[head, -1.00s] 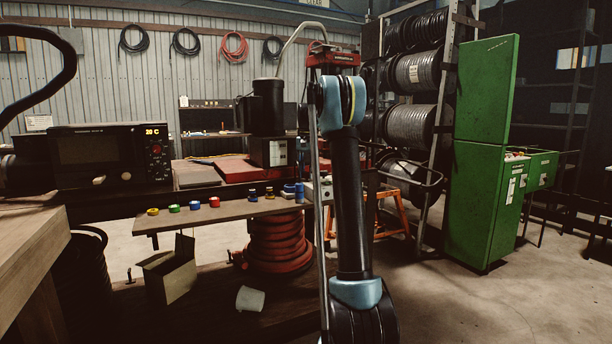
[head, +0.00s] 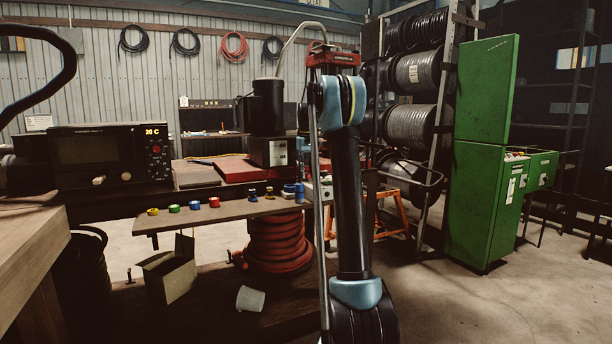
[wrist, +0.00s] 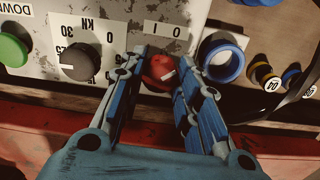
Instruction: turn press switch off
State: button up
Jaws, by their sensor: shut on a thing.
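The red press switch (wrist: 160,71) is a round knob with a white pointer mark, on the grey-white control panel (wrist: 118,17) in the wrist view. A white label with "0" and "I" marks sits just above it. My gripper (wrist: 161,62) has its two blue and black fingers on either side of the knob, shut on it. The fingers partly cover the knob's sides, and the pointer lies at a slant. In the head view my arm hides the gripper and the switch.
Beside the switch are a black dial (wrist: 80,61), a green button (wrist: 12,50) and a blue ring (wrist: 221,61). In the head view a green cabinet (head: 478,200) stands right, with open floor in front.

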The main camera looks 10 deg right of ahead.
jog(key=shift+n, duration=0.4)
jog(key=o, duration=1.1)
notch_tip(320, 180, up, 12)
jog(key=shift+w+f, duration=0.1)
dwell(0.4)
